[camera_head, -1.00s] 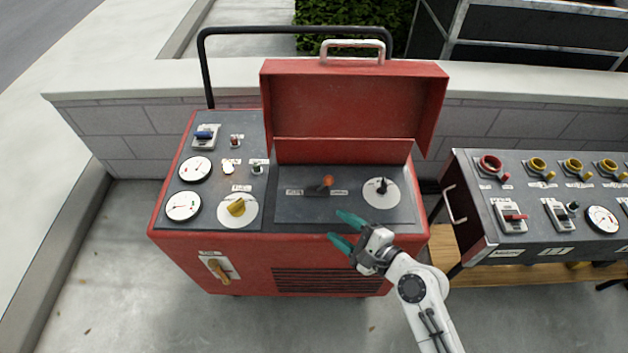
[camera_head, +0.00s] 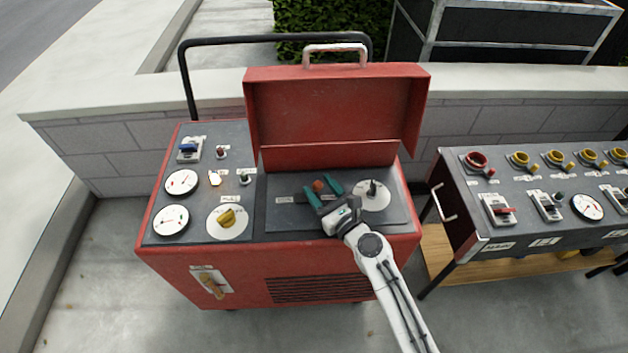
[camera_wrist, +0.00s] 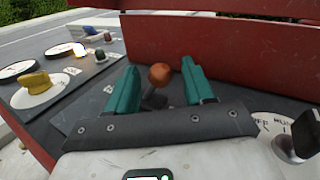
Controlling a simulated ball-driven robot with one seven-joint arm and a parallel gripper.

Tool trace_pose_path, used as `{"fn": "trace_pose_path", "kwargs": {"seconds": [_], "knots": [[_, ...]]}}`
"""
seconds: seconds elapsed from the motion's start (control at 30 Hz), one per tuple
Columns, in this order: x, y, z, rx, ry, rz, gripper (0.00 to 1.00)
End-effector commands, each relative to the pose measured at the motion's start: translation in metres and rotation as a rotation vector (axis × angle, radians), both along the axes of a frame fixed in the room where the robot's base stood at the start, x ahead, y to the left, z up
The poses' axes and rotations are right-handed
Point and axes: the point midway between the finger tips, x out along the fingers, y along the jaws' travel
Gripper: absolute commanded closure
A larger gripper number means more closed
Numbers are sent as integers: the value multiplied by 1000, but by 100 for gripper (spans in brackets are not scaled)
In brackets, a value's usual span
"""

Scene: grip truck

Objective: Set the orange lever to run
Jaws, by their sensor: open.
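The orange lever (camera_head: 318,186) stands on the dark panel under the raised red lid of the red machine. Its round orange knob (camera_wrist: 160,74) shows between my fingers in the wrist view, with a dark stem below it. My gripper (camera_head: 323,192) is open, with one teal finger on each side of the lever. I cannot tell whether either finger touches it. The labels beside the lever are partly hidden by my fingers and too small to read.
A black-handled dial (camera_head: 373,190) sits right of the lever. The raised red lid (camera_head: 335,115) stands behind. A yellow knob (camera_head: 227,218), gauges and small switches fill the left panel. A second console (camera_head: 530,205) stands to the right.

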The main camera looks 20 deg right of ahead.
Motion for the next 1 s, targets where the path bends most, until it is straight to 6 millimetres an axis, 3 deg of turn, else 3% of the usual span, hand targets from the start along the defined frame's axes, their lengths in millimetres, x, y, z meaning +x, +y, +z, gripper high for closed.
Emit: {"fn": "trace_pose_path", "kwargs": {"seconds": [0.2, 0.6, 1.0], "knots": [[26, 4, -1, -1, 0, -1, 48], [32, 6, 0, -2, 1, 0, 48], [32, 5, 0, -2, 1, 0, 85]]}}
